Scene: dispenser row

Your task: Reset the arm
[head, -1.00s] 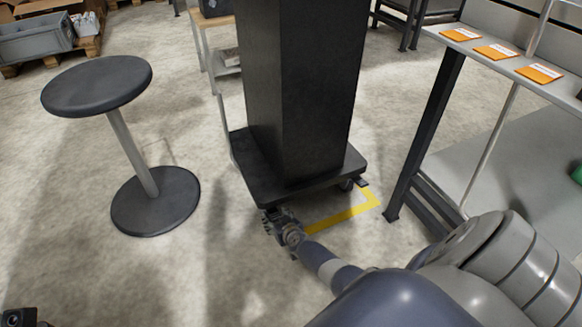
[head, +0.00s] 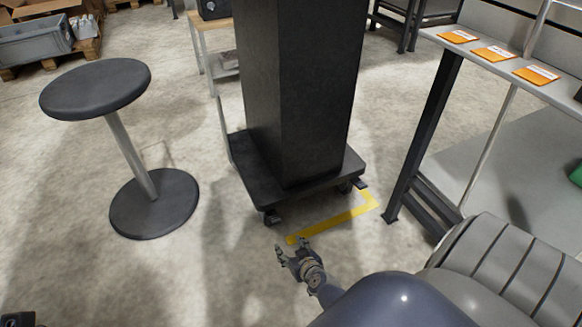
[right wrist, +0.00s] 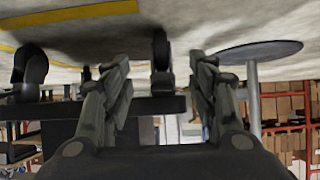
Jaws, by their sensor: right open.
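My right gripper (head: 293,250) is in the lower middle of the head view, over the floor just in front of the black wheeled column. Its two fingers stand apart with nothing between them. In the right wrist view the open fingers (right wrist: 160,95) frame a caster wheel of the column's base in the background. The arm behind the gripper comes in from the lower right of the head view. A small dark piece shows at the lower left corner of the head view; I cannot tell that it is my left gripper.
A black column on a wheeled base (head: 297,100) stands ahead. A round black stool (head: 96,88) is at left. Yellow floor tape (head: 340,217) lies before the base. At right, a rack (head: 430,120) carries orange-and-white cards (head: 493,53). Floor between stool and column is clear.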

